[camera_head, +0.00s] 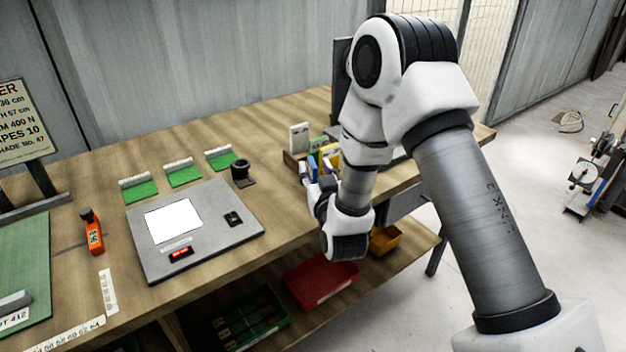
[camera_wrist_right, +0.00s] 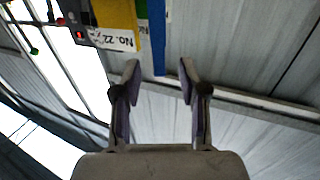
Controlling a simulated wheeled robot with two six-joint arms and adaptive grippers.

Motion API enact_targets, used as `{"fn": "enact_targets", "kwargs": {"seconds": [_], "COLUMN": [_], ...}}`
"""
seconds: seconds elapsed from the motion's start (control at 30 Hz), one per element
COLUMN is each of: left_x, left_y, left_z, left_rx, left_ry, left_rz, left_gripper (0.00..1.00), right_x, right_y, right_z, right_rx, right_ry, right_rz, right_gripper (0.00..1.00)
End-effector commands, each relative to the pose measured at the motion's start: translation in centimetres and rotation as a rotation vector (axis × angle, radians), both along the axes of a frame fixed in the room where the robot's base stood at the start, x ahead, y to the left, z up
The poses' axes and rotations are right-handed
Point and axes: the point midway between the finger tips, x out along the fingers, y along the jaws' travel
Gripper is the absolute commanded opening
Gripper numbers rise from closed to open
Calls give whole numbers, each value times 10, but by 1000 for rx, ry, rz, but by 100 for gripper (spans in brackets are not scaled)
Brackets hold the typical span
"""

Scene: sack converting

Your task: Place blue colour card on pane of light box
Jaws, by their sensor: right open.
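The blue colour card (camera_head: 312,168) stands at the card holder, partly hidden by my right arm. In the right wrist view the blue card (camera_wrist_right: 158,38) shows as a narrow strip, its end appearing between my fingertips. My right gripper (camera_wrist_right: 160,72) is open, with a finger on either side of that strip; I see no contact. In the head view the right gripper (camera_head: 308,178) is at the holder, mostly covered by its own wrist. The light box (camera_head: 215,255) lies flat on the bench, its lit white pane (camera_head: 173,221) bare. My left gripper is not in view.
Yellow (camera_wrist_right: 117,22) and green cards stand beside the blue one. Green pads with white labels (camera_head: 183,172) and a black loupe-like item (camera_head: 241,172) lie behind the light box. An orange device (camera_head: 93,235) is to its left. Red (camera_head: 320,282) and yellow bins sit below.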

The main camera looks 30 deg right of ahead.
Motion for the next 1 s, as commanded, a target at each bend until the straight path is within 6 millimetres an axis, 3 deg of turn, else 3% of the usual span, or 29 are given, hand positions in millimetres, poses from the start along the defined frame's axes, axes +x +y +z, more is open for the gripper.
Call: {"fn": "enact_targets", "kwargs": {"seconds": [0.17,0.37,0.43,0.5,1.0], "left_x": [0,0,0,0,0], "left_y": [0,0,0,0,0], "left_z": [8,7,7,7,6], "left_rx": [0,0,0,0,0], "left_ry": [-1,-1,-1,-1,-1], "left_rz": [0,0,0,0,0], "left_gripper": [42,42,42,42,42], "right_x": [26,28,28,28,28], "right_y": [-9,-9,-9,-9,-9], "right_z": [0,-2,-2,-2,1], "right_rx": [1,1,1,1,2], "right_ry": [1,4,4,4,5], "right_rz": [-1,1,1,1,0], "right_gripper": [43,43,25,0,0]}}
